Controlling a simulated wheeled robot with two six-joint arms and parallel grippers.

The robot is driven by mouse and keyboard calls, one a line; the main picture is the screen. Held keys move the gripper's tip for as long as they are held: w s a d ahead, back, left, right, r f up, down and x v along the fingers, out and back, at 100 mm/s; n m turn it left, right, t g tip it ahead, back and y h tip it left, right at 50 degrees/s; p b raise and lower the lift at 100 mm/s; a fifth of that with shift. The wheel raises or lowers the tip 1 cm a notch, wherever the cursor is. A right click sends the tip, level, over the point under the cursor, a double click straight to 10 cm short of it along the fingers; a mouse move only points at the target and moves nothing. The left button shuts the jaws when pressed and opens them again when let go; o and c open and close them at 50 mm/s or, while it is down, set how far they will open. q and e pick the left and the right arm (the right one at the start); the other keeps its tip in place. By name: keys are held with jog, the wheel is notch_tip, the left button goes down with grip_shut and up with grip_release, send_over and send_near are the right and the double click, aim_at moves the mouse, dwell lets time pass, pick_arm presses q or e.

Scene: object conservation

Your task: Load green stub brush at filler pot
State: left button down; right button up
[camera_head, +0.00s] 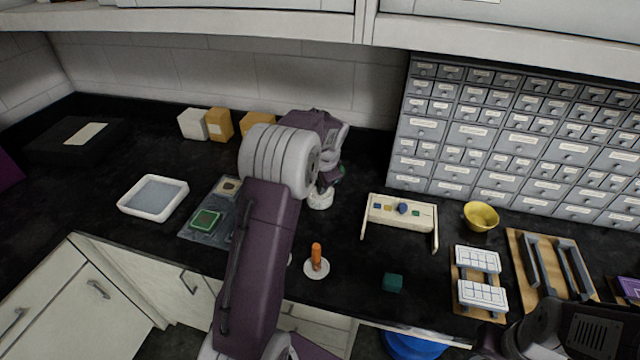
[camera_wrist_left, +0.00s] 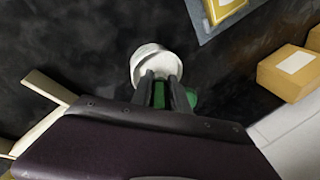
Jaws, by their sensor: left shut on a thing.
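My left gripper (camera_head: 326,182) is shut on the green stub brush (camera_wrist_left: 159,96), which shows as green between the dark fingers (camera_wrist_left: 160,84) in the left wrist view. More green shows just right of the fingers there. The white filler pot (camera_head: 320,199) stands on the black counter under the gripper. In the left wrist view the pot (camera_wrist_left: 151,60) is round and pale, right at the fingertips. I cannot tell whether the brush touches what is in it. My left wrist and forearm hide part of the counter behind. My right gripper cannot be made out.
A cream rack (camera_head: 400,212) with coloured pieces and a yellow bowl (camera_head: 481,216) stand to the right. An orange peg (camera_head: 316,256) on a white dish and a teal block (camera_head: 393,283) are in front. A white tray (camera_head: 153,180) lies left. Grey drawers (camera_head: 520,142) stand behind.

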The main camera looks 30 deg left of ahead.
pick_arm(q)
notch_tip(320, 180, up, 6)
jog(key=p, duration=0.5)
jog(key=shift+r, duration=0.1)
dwell(0.4)
